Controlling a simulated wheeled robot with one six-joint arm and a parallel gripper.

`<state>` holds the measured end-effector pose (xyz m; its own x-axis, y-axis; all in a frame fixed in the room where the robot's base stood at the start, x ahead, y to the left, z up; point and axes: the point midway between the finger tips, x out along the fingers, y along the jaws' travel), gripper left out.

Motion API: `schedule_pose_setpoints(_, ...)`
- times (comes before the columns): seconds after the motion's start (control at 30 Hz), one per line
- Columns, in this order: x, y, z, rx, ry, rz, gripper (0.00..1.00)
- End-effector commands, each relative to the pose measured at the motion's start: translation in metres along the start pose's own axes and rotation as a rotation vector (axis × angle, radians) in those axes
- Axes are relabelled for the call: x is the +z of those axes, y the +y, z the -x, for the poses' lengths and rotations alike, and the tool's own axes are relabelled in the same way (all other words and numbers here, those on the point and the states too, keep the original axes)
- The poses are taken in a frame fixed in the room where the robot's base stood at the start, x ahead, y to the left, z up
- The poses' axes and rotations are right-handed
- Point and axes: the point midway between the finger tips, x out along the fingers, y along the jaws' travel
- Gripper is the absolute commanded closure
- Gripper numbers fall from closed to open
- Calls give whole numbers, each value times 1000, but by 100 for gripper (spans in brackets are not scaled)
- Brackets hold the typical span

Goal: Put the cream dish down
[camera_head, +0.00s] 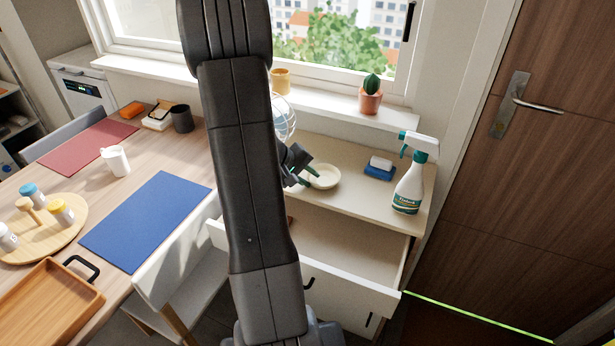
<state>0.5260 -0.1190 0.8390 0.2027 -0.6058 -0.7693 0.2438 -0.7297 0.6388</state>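The cream dish (325,179) is a small, shallow round bowl. It appears level, at or just above the light top of the drawer cabinet (356,206). My gripper (309,178) reaches in from the left, with its dark teal fingers at the dish's left rim. One finger overlaps the rim in the picture. My arm hides part of the gripper, and I cannot tell whether the fingers close on the rim or whether the dish's base touches the top.
A blue sponge holder with a white bar (380,168) and a spray bottle (410,180) stand right of the dish. A wire-like globe shape (284,120) is behind my arm. The cabinet's drawer (340,250) is open below. A cactus pot (370,99) stands on the sill.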

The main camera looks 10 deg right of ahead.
Motion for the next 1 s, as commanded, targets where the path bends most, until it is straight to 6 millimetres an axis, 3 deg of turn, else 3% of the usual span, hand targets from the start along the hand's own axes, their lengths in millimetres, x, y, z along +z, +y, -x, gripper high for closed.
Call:
schedule_pose_setpoints(0.17, -1, 2, 14, 1, 4, -1, 76)
schedule_pose_setpoints(0.6, -1, 2, 104, 0, 5, 0, 76)
schedule_pose_setpoints(0.8, 0, 2, 121, 0, 1, 0, 76)
schedule_pose_setpoints(1.0, 0, 2, 122, 0, -1, 0, 76)
